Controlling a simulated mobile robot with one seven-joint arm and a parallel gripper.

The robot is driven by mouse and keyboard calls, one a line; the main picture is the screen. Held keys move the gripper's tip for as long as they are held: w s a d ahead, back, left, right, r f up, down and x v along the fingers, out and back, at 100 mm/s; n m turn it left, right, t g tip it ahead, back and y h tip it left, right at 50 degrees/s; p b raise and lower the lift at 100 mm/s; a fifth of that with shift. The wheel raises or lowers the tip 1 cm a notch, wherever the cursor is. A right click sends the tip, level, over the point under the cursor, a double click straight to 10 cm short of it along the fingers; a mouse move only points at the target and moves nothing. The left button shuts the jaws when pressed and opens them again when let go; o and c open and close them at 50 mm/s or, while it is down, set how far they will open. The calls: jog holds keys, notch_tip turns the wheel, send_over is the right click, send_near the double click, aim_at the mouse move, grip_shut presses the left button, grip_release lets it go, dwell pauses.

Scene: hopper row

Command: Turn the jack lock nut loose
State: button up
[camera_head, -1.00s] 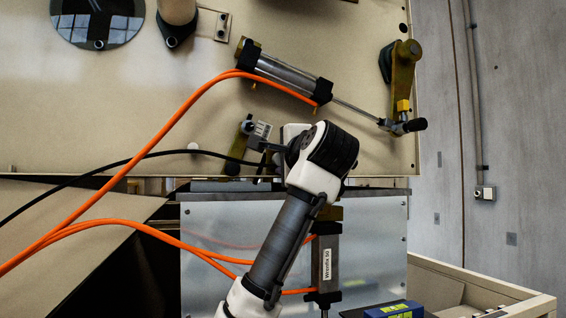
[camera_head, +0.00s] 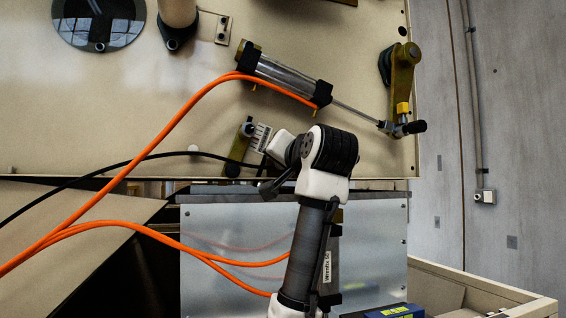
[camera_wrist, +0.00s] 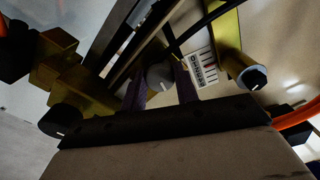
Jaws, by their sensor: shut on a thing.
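In the wrist view the two dark fingers of my gripper (camera_wrist: 160,88) stand on either side of a round grey piece (camera_wrist: 159,74), which looks like the jack lock nut. My gripper is shut on it. In the head view the scale plate (camera_head: 262,137) shows at the hopper's lower edge, left of my wrist. The nut and fingertips are hidden or too dark to make out there.
Orange hoses (camera_head: 150,120) loop across the left, and a black cable (camera_head: 150,156) runs to the bracket. A cylinder (camera_head: 285,76) with a rod lies above my wrist. A grey metal panel (camera_head: 225,215) is below, and a blue box (camera_head: 395,311) sits at the lower right.

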jog(key=shift+f+n, duration=0.1)
jog(key=shift+n, duration=2)
jog(key=o, duration=1)
jog(key=b+v, duration=0.5)
jog(key=v, duration=0.9)
jog(key=shift+w, duration=0.1)
